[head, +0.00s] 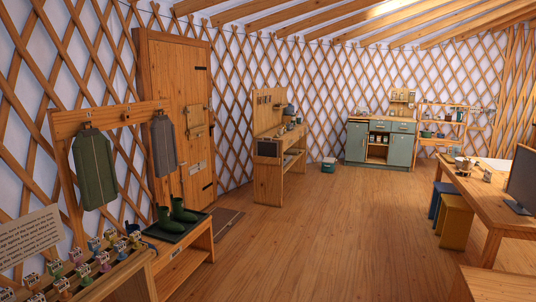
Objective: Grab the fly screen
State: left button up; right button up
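I cannot make out a fly screen anywhere in the head view. Neither of my grippers is in view. A wooden door (178,110) with dark hinges stands shut in the lattice wall at the left. Small fittings sit on its face, too small to tell apart. Farther back, a wooden workbench (268,150) with a pegboard back holds several small items on its top, including a dark rounded one (289,110). What lies on its lower shelf is hard to tell.
A coat rack (110,117) and a bench with green boots (183,212) stand at the left, near a stand of small figures (85,268). A green cabinet (380,142) is at the back. A table (488,188) with stools is at the right. The middle floor (330,230) is clear.

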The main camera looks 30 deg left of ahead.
aim_at(268, 149)
jog(key=i+u, duration=0.15)
jog(key=i, duration=5.65)
jog(key=i+u, duration=0.15)
jog(key=i, duration=0.75)
jog(key=i+l+u, duration=0.2)
jog(key=i, duration=0.75)
